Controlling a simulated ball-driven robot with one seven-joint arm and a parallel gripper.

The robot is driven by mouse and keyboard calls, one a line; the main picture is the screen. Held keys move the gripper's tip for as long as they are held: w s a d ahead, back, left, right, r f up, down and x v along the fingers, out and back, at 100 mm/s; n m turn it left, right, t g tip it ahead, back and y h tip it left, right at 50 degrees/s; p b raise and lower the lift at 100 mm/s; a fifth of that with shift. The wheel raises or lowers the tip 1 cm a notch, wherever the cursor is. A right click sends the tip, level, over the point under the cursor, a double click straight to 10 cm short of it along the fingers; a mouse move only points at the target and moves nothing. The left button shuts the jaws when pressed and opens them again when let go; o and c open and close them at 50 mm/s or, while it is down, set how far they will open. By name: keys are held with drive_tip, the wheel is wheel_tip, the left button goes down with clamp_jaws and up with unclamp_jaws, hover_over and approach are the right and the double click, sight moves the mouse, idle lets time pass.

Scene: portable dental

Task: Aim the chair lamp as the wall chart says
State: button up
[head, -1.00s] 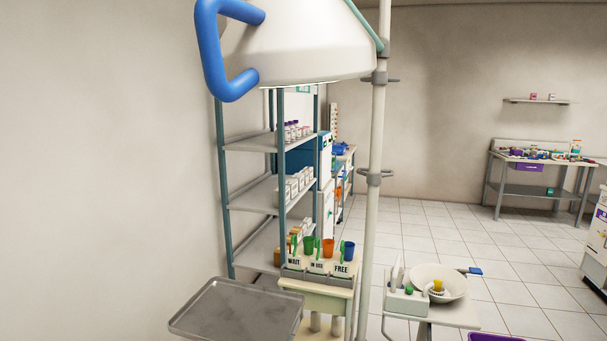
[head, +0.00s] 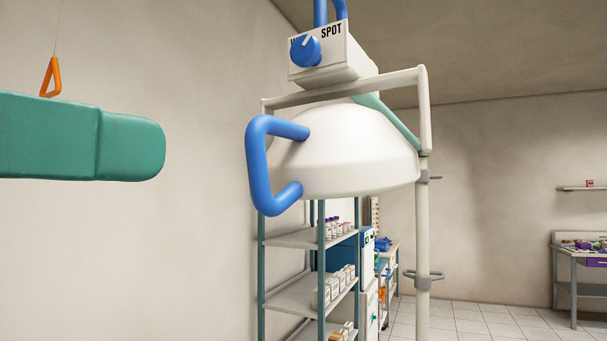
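The chair lamp (head: 355,155) is a large white dome in the middle of the head view, held in a white frame on an upright pole (head: 422,250). A blue C-shaped handle (head: 258,165) sticks out from its left side. Above it is a white control box (head: 345,52) with a blue knob (head: 306,51). The box reads "SPOT" on the right; the left label is partly hidden behind the knob. The dome's underside faces down. No wall chart is visible. My gripper is not in view.
A teal rounded block (head: 80,138) juts in from the left; I cannot tell what it belongs to. An orange triangular pull (head: 51,78) hangs on a cord there. Shelves (head: 300,296) stand below the lamp. A workbench (head: 580,255) is far right, with clear floor before it.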

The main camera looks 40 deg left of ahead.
sight(249, 167)
drive_tip(key=w, duration=0.3)
drive_tip(key=w+p, duration=0.1)
drive_tip(key=w, duration=0.3)
drive_tip(key=w+p, duration=0.1)
drive_tip(key=w, duration=0.2)
drive_tip(key=shift+w+d, duration=0.25)
drive_tip(key=shift+d, duration=0.1)
drive_tip(key=shift+c, duration=0.5)
clamp_jaws()
